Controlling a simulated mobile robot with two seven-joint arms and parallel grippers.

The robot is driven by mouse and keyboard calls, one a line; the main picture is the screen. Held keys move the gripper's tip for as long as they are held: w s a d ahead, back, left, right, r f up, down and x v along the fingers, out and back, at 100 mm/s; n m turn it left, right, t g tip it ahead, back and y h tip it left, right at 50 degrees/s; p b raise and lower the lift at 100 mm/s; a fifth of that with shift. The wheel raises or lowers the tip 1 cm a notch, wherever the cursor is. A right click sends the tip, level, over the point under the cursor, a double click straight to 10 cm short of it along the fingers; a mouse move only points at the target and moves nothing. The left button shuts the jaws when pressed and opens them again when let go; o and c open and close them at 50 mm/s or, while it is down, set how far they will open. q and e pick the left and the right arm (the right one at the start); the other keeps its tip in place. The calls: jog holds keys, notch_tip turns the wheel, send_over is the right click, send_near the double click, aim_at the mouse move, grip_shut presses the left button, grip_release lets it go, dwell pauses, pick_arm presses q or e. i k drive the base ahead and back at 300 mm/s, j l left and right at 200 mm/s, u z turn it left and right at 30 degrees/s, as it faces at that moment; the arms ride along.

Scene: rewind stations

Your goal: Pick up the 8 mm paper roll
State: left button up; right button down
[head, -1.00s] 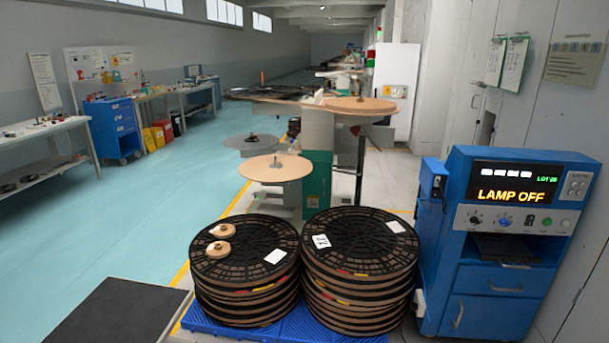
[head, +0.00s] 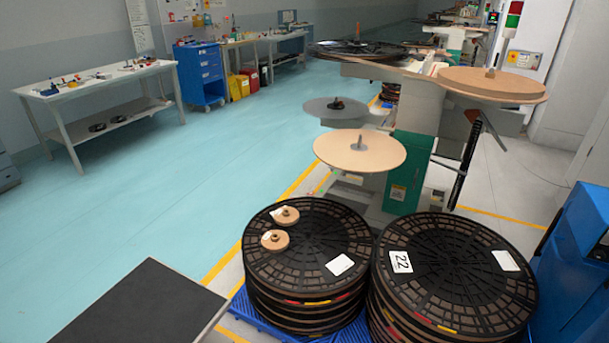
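Two small tan paper rolls lie on top of the left stack of black reels (head: 310,225). The farther roll (head: 286,216) and the nearer roll (head: 275,240) sit close together near the stack's left side, each with a whitish label at its edge. The labels are too small to read, so I cannot tell which roll is 8 mm. Neither of my grippers shows in the head view.
A second reel stack (head: 455,265), with a tag reading 22, stands to the right on a blue pallet (head: 262,328). A rewind machine (head: 412,150) with round discs stands behind. A blue cabinet (head: 580,260) is at right. A dark flat surface (head: 140,312) lies front left. Floor at left is clear.

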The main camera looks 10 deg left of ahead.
aim_at(283, 216)
jog(key=i+j+z, duration=0.1)
jog(key=i, duration=0.4)
jog(key=i+j+z, duration=0.1)
jog(key=i, duration=0.45)
jog(key=j, duration=0.1)
